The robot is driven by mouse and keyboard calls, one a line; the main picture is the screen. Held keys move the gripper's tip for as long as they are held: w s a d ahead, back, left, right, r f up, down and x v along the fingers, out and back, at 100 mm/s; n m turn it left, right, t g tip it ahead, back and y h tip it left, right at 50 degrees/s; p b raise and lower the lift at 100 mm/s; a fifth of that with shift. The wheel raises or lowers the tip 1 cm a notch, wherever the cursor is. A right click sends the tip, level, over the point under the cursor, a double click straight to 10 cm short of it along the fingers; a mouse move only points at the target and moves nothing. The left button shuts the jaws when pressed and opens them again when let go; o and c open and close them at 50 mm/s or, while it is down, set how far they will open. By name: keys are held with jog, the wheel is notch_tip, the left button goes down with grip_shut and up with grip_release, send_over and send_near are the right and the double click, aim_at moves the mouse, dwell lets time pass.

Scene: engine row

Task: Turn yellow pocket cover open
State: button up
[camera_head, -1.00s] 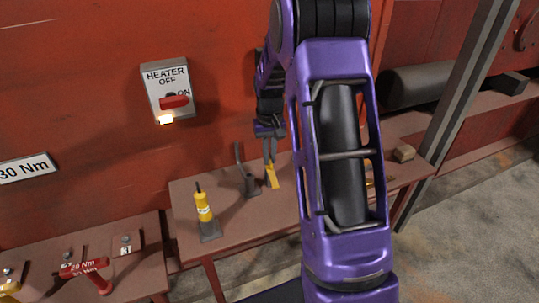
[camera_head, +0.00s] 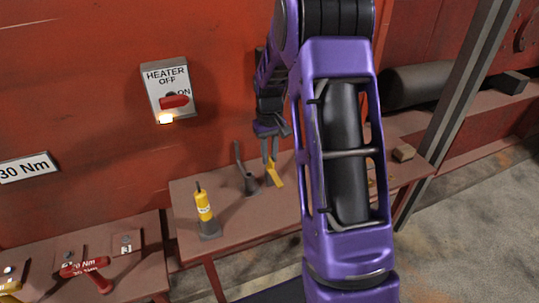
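A small yellow piece, which looks like the pocket cover (camera_head: 275,175), stands tilted on the brown bench beside a dark grey post with a lever. My gripper (camera_head: 269,157) points down from above, and its fingertips meet the top of the yellow piece. Two thin grey fingers show close together. At this size I cannot tell whether they are closed on the piece or only touching it. My purple arm hides the bench just to the right.
A yellow-and-grey bottle-like tool (camera_head: 205,213) and the grey post with lever (camera_head: 248,180) stand left of the gripper. A heater switch (camera_head: 170,92) is on the red wall. A red-handled tool (camera_head: 86,268) lies on the lower-left bench.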

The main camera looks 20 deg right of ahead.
aim_at(269, 158)
jog(key=shift+o, duration=1.1)
jog(key=shift+r, duration=0.1)
notch_tip(269, 158, up, 17)
jog(key=p, duration=0.1)
jog(key=shift+r, duration=0.15)
